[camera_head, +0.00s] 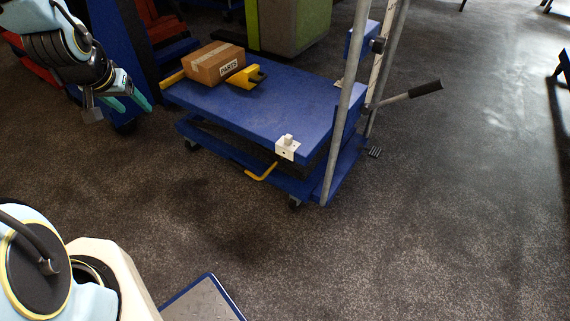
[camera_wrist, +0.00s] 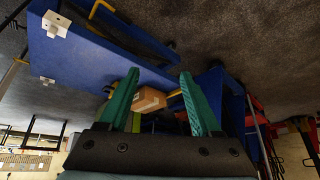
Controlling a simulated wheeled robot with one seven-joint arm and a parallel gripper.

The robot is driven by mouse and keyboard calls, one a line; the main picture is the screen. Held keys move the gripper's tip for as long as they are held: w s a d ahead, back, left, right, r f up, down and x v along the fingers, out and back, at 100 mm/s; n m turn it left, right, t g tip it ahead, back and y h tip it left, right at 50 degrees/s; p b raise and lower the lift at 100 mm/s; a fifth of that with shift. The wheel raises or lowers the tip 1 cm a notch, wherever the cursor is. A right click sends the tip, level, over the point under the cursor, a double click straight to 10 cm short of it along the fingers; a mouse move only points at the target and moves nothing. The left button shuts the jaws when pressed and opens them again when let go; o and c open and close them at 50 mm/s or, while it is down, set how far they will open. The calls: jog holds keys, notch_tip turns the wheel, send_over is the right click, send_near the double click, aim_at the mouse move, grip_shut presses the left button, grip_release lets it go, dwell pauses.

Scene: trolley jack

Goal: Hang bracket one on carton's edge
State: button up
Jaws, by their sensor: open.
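A brown carton (camera_head: 214,64) labelled PARTS sits at the far left end of the blue trolley top (camera_head: 275,100). A yellow-and-black piece (camera_head: 246,77) lies against its right side. A white bracket (camera_head: 287,148) with a knob sits on the trolley's near right corner; the wrist view also shows it (camera_wrist: 56,24). A second white piece (camera_wrist: 47,80) is at another corner in the wrist view. No label tells which is bracket one. My gripper (camera_head: 120,103) is open and empty, left of the trolley. In the wrist view the carton (camera_wrist: 149,99) shows beyond and between its teal fingers (camera_wrist: 159,73).
Grey upright posts (camera_head: 347,100) and a black-gripped lever (camera_head: 424,89) stand at the trolley's right end. A yellow bent rod (camera_head: 262,173) juts out below the top. A green-and-grey block (camera_head: 296,25) is behind.

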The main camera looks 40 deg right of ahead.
jog(key=s+d+f+m+h+b, duration=0.1)
jog(key=d+f+m+h+b, duration=0.3)
jog(key=d+f+b, duration=0.75)
jog(key=m+g+h+b, duration=0.2)
jog(key=m+h+b, duration=0.1)
jog(key=h+b, duration=0.4)
send_near(286, 140)
jog(key=shift+t+y, duration=0.3)
jog(key=shift+y, duration=0.2)
jog(key=d, duration=0.1)
jog(key=d+b, duration=0.1)
jog(key=d, duration=0.1)
jog(key=d+b, duration=0.1)
jog(key=shift+w+d+f, duration=0.25)
jog(key=shift+w+f, duration=0.05)
jog(key=shift+f, duration=0.1)
jog(key=b+x, duration=0.2)
jog(key=x, duration=0.2)
jog(key=shift+d+f, duration=0.25)
jog(key=shift+w+d+f, duration=0.1)
jog(key=shift+w+d, duration=0.1)
jog(key=shift+d, duration=0.4)
jog(key=shift+c, duration=0.3)
grip_shut()
